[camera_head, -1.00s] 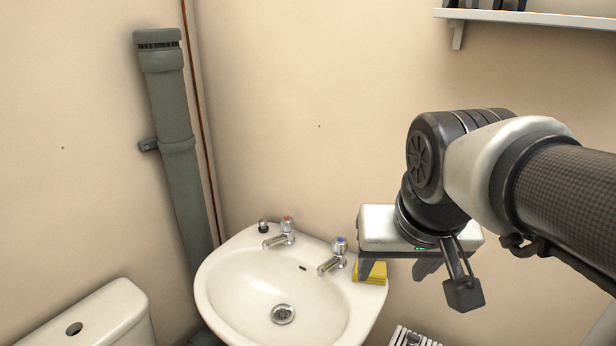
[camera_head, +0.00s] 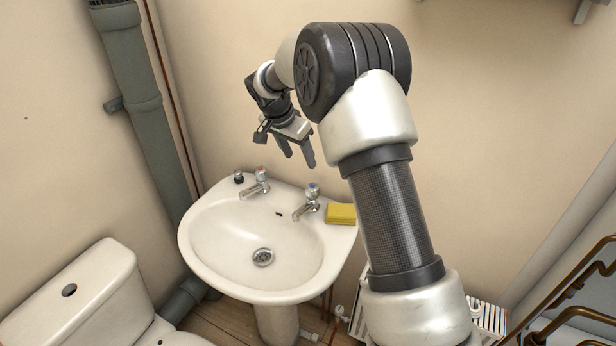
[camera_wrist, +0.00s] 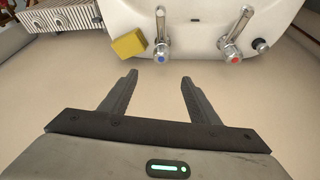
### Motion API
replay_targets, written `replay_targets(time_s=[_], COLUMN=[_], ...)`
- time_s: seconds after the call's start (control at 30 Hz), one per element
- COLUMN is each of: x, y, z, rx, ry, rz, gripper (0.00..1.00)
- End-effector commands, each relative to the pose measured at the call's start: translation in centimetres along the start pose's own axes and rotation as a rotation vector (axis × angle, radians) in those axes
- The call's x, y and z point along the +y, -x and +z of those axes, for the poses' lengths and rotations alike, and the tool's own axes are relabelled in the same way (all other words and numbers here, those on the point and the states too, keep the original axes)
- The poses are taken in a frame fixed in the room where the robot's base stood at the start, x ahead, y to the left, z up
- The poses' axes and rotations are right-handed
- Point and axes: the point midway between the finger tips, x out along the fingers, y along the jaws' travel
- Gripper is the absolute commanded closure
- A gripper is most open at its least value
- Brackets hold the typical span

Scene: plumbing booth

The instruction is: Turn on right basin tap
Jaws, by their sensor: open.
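The right basin tap (camera_head: 308,201), chrome with a blue-marked top, stands on the back rim of the white basin (camera_head: 217,215). The other tap (camera_head: 257,183) has a red top and stands to its left. My gripper (camera_head: 298,160) is open and empty, above and behind the blue tap, fingers pointing down, apart from it. In the wrist view the gripper (camera_wrist: 158,76) has its fingers spread, with the blue tap (camera_wrist: 161,52) just beyond the fingertips and the red tap (camera_wrist: 232,42) further right.
A yellow sponge (camera_head: 340,213) lies on the rim right of the blue tap. A black knob (camera_head: 239,177) stands left of the red tap. A toilet cistern (camera_head: 75,300) is at lower left and a grey pipe (camera_head: 140,90) runs down the wall. A radiator (camera_head: 490,318) is at lower right.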

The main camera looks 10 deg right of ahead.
Motion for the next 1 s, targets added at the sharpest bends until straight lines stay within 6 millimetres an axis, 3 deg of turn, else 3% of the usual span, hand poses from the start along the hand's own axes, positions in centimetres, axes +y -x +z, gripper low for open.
replay_targets(time_s=[0.27, 0.8, 1.0], x=[-0.5, -0.4, -0.4], y=[-3.0, -14.4, -17.3], z=[0.1, 0.1, 0.1], rx=[0.000, -0.001, 0.000], ry=[-0.021, -0.020, -0.020], rz=[0.007, 0.006, 0.006], gripper=[0.44, 0.44, 0.44])
